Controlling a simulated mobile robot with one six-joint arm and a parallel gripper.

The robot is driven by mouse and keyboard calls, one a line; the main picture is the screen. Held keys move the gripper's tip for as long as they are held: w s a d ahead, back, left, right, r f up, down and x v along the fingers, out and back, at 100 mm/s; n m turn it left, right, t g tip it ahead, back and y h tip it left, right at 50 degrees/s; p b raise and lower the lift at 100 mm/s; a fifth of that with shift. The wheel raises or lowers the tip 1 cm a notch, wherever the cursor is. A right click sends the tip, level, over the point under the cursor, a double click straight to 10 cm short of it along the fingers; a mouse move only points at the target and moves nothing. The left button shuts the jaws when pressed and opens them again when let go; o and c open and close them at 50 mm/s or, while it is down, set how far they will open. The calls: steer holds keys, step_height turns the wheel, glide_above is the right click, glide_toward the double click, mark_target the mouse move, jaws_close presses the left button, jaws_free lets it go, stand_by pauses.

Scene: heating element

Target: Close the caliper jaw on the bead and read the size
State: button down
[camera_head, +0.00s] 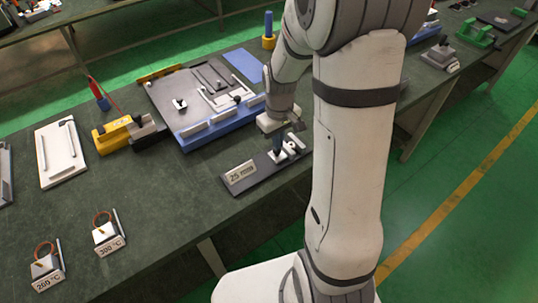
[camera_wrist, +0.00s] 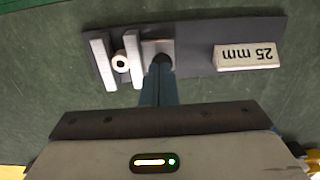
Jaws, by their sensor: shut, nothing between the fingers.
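The caliper has a dark base plate (camera_wrist: 200,32), two pale upright jaws and a grey block (camera_wrist: 158,46) beside the right jaw. The bead (camera_wrist: 120,62), pale with a dark hole, sits between the left jaw (camera_wrist: 103,62) and the right jaw (camera_wrist: 133,60) in the wrist view. It lies close to both; I cannot tell whether both touch it. My gripper (camera_wrist: 160,66) is shut and empty, its blue fingertips at the grey block on the side of the right jaw away from the bead. In the head view my gripper (camera_head: 277,150) reaches down at the caliper, partly hiding it.
A "25 mm" sign (camera_wrist: 246,57) stands on the plate; it also shows in the head view (camera_head: 240,173). A blue-edged fixture board (camera_head: 205,128) lies behind the caliper. A yellow-and-black device (camera_head: 128,133) and two temperature-labelled stands (camera_head: 108,238) are left. The bench between is clear.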

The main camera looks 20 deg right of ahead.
steer(key=shift+w+r+p, duration=0.1)
steer(key=shift+r+p, duration=1.65)
steer(key=shift+r, duration=1.25)
steer(key=s+a+r+m+t, duration=0.1)
steer(key=s+a+r, duration=0.1)
steer(key=s+r, duration=0.5)
steer(key=s+a+r+m+t, duration=0.2)
steer(key=s+r, duration=0.5)
steer(key=s, duration=0.2)
steer(key=shift+m, duration=0.3)
steer(key=shift+a, duration=0.1)
